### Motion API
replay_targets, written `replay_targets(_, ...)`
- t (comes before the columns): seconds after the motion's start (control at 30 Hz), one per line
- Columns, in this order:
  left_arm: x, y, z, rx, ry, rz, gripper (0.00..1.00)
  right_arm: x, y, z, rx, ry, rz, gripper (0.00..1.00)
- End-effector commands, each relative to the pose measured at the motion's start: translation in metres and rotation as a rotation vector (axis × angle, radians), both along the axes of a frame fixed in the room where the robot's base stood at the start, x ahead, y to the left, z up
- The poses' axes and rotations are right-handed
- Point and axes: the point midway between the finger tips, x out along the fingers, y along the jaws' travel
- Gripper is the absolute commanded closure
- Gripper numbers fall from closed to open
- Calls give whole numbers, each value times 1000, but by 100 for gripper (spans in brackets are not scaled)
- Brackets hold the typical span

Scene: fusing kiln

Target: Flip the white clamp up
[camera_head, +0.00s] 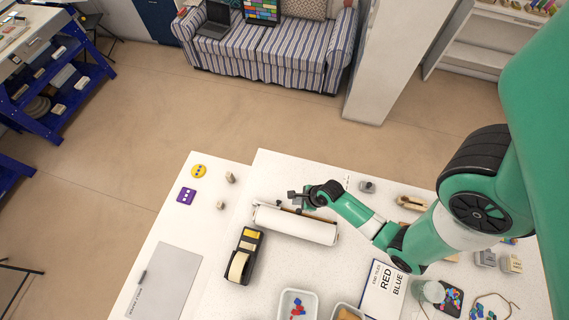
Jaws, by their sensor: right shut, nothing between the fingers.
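A long white rounded bar (295,225) lies across the white table, tilted down to the right in the picture. It looks like the white clamp, though its hinge is not clear at this size. My right gripper (292,196) is at the bar's far side, near its middle-left. Its dark fingers are shut with nothing between them. I cannot tell whether they touch the bar. My green right arm comes in from the right. My left gripper is not in view.
A black and yellow tape dispenser (243,257) stands close to the bar's left front. Small blocks (230,177) stand at the left. A grey sheet (165,284) lies front left.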

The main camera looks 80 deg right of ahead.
Motion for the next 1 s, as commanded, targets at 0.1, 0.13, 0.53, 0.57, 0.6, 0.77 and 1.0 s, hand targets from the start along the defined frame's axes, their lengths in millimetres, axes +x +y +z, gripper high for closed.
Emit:
replay_targets(0.1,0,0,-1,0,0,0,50,1,0,-1,0,-1,1,100)
replay_targets(0.13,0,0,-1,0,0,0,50,1,0,-1,-1,-1,1,100)
replay_targets(0.53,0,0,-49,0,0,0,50,19,-4,-49,-2,-3,4,100)
replay_targets(0.57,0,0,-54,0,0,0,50,21,-5,-55,-2,-3,4,100)
replay_targets(0.6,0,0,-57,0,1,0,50,24,-6,-60,-2,-2,4,100)
replay_targets(0.77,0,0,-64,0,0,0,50,35,-8,-80,-1,0,3,100)
replay_targets(1.0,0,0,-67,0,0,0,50,41,-9,-92,-2,-2,2,100)
